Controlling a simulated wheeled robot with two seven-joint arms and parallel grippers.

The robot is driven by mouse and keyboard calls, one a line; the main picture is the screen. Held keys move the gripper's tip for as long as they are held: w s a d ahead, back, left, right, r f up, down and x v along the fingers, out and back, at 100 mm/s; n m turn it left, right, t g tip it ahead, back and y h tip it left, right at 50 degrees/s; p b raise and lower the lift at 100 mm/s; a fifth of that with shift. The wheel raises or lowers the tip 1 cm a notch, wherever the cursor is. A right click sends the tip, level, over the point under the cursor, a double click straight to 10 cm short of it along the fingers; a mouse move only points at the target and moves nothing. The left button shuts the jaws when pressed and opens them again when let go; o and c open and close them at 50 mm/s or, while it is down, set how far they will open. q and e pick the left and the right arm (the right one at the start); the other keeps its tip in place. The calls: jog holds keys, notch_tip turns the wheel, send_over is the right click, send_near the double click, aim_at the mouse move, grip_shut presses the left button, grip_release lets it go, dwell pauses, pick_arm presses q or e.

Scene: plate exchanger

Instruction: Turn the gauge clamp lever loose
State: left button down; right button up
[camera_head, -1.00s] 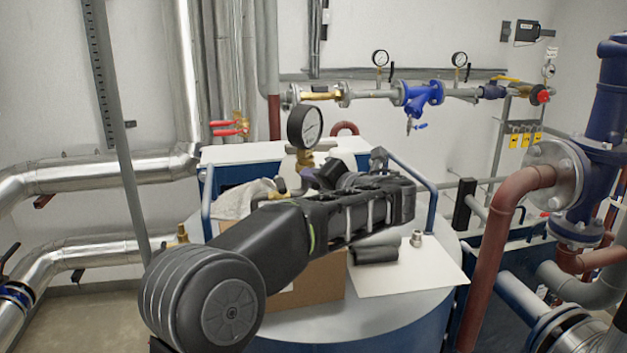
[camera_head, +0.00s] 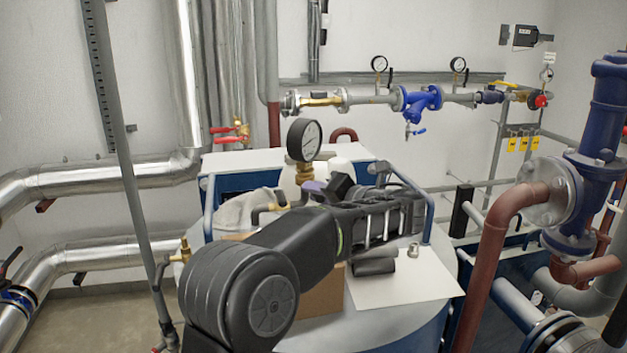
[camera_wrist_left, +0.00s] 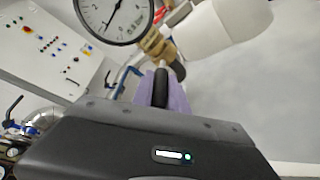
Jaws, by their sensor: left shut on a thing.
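The round pressure gauge (camera_head: 304,140) with a white dial and black rim stands upright on a brass fitting (camera_head: 304,174) in the head view. It also shows at the top of the left wrist view (camera_wrist_left: 114,14). My left gripper (camera_head: 313,187) is just below and right of the gauge, its tips partly hidden by the wrist. In the left wrist view, a dark lever (camera_wrist_left: 161,86) stands between the purple fingertips (camera_wrist_left: 177,96), below the brass fitting, and the jaws are shut on it. My right gripper is in neither view.
A white sheet (camera_head: 405,288) with a small metal fitting (camera_head: 413,250) and a dark cylinder (camera_head: 374,266) lies right of the arm. A cardboard box (camera_head: 325,293) is under the forearm. Blue rails (camera_head: 429,215) and a rust-red pipe (camera_head: 489,265) stand to the right.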

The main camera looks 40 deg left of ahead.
pick_arm(q)
jog(key=shift+w+d+f+n+g, duration=0.15)
jog(key=shift+w+n+g, duration=0.1)
jog(key=shift+g, duration=0.25)
jog(key=shift+w+d+f+n+g, duration=0.15)
jog(key=shift+n+g, duration=0.1)
jog(key=shift+g, duration=0.25)
jog(key=n+g, duration=0.1)
jog(key=w+n+g, duration=0.1)
jog(key=shift+w+d+r+g+y, duration=0.1)
jog(key=shift+d+r+g+y, duration=0.1)
jog(key=shift+g+y, duration=0.1)
jog(key=c, duration=1.3)
grip_release()
jog(key=shift+w, duration=0.1)
jog(key=shift+r, duration=0.1)
jog(key=v, duration=0.7)
jog(key=shift+d, duration=0.4)
